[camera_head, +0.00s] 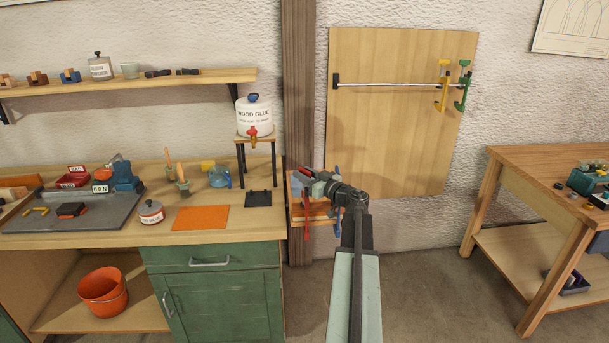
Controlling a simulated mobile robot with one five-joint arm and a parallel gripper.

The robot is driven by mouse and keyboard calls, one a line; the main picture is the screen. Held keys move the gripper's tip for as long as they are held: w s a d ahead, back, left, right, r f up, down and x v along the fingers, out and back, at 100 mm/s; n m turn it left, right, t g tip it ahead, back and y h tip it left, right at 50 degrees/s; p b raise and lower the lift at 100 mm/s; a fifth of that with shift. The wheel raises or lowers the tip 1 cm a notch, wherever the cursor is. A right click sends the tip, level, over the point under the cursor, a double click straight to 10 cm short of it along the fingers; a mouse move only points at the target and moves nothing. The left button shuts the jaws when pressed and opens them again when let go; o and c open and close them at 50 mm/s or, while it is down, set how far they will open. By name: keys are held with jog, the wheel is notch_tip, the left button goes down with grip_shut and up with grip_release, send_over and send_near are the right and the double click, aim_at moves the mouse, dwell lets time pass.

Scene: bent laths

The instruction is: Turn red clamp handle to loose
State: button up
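The red clamp (306,216) shows as a narrow, roughly upright red bar at the left side of a small wooden stack (325,211), just right of the bench. My gripper (307,184) is at the top of this red clamp, at the end of my arm, which reaches in from below and bends left. It overlaps the clamp's upper end, so I cannot tell whether it touches the handle or how the handle is turned. Its fingers are too small to tell open from shut. A blue clamp (338,230) stands on the right side of the stack, partly behind my arm.
The bench (255,226) with green cabinet lies left of the stack. A white glue container (254,115) with a red tap stands on a small stand there. Yellow and green clamps (453,88) hang on a wall rail. A wooden table (540,162) is at right, with bare floor before it.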

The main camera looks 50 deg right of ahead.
aim_at(311, 177)
jog(key=shift+s, duration=0.15)
jog(key=s, duration=0.7)
jog(key=shift+s+a, duration=0.3)
jog(key=shift+a, duration=0.1)
jog(key=shift+w+r, duration=0.1)
